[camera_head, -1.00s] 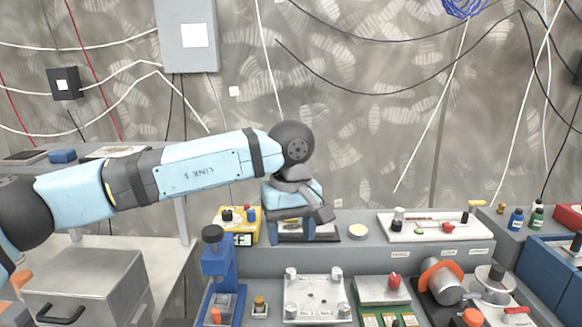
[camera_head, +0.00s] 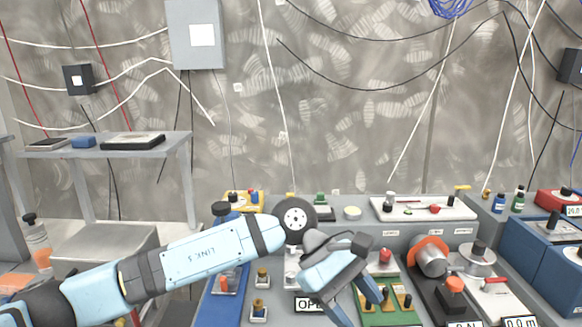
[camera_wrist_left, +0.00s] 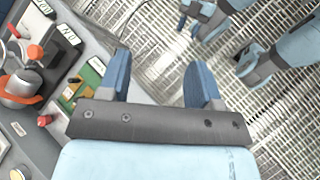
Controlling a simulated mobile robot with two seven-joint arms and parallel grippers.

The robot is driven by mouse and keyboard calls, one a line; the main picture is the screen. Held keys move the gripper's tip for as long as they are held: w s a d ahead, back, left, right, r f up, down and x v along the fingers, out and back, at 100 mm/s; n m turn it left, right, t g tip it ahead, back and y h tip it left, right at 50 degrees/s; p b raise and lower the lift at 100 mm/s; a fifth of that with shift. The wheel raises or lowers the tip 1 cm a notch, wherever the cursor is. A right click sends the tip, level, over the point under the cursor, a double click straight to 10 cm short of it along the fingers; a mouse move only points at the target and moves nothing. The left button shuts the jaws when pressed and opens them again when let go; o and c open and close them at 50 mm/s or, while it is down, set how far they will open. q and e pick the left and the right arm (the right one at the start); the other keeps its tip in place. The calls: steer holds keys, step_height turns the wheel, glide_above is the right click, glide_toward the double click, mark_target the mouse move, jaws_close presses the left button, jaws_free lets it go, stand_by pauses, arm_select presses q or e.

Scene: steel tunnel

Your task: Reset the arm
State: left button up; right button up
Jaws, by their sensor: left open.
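My left arm comes in from the left in the head view, and its gripper (camera_head: 372,300) hangs fingers-down over the near middle of the bench. In the left wrist view the left gripper (camera_wrist_left: 160,72) has its two blue fingers spread apart with nothing between them. Past them lie the metal grating floor and the bench side. Light blue parts with grey bands and dark blue tips show at the top right of that view; they look like parts of me. I cannot tell their finger state.
The bench holds a green board (camera_head: 382,315), an orange-ringed cylinder (camera_head: 430,257), a blue stand (camera_head: 222,250) and a white tray (camera_head: 423,207). Blue boxes (camera_head: 548,255) stand at right. A grey shelf (camera_head: 105,146) is at left. The grating floor (camera_wrist_left: 165,40) beside the bench looks clear.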

arm_select(q)
steer(key=s+d+n+g+h+b, duration=0.2)
steer(key=s+n+h, duration=0.4)
steer(key=n+h, duration=0.45)
steer(key=w+a+f+m+t+y+b, duration=0.25)
steer(key=a+f+m+t, duration=0.55)
steer(key=m+t, duration=0.7)
steer(key=w+a+f+m+t+y+b, duration=0.1)
steer(key=w+a+f+m+t+y, duration=0.15)
steer(key=a+f+m+t, duration=1.2)
steer(key=s+a+f+n+g+y+b, duration=0.1)
steer(key=s+a+f+n+g+y, duration=0.3)
steer(key=s+f, duration=0.3)
steer(key=s+a+f+n+g+y+b, duration=0.1)
steer(key=s+a+f+n+g+y, duration=0.2)
steer(key=s+f+n+g+y, duration=0.25)
step_height(320, 180, up, 17)
steer(key=s+a+g+p, duration=0.1)
steer(key=s+a+p, duration=0.1)
steer(key=p, duration=2.6)
steer(key=shift+s+f, duration=0.15)
steer(key=shift+s, duration=0.1)
arm_select(e)
step_height(320, 180, up, 15)
steer(key=s+d, duration=0.1)
steer(key=shift+s+d+r, duration=0.15)
steer(key=shift+d, duration=0.1)
